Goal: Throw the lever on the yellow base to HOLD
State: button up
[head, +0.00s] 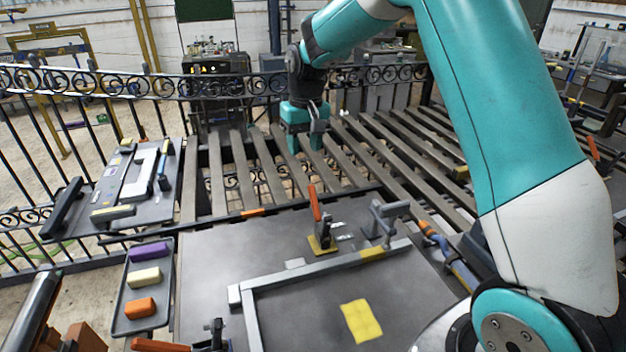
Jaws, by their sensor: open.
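A toggle lever with a red-orange handle (314,203) stands on a small yellow base (321,245) near the far edge of the dark plate. Its handle points up, tilted slightly left. Silvery metal parts lie just right of the base. No HOLD mark can be read. My gripper (305,149) is open and empty, with its teal fingers pointing down. It appears above the slatted surface behind the lever, apart from it.
A grey metal frame (262,285) and a grey clamp (388,215) are close to the lever. A yellow square (361,321) lies on the plate. A tray (121,322) of coloured blocks is left. Another orange handle (160,345) shows at the bottom. Railings stand behind.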

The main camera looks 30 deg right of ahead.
jog(key=m+p, duration=0.1)
jog(key=m, duration=0.1)
send_near(313, 193)
jog(key=shift+n+h, duration=0.3)
jog(key=f+p, duration=0.2)
jog(key=f, duration=0.1)
jog(key=f+p, duration=0.1)
jog(key=f, duration=0.3)
jog(key=f+p, duration=0.2)
jog(key=f, duration=0.2)
jog(key=shift+w+a+f+p, duration=0.1)
jog(key=shift+a+f+p, duration=0.05)
jog(key=shift+a+p, duration=0.15)
grip_shut()
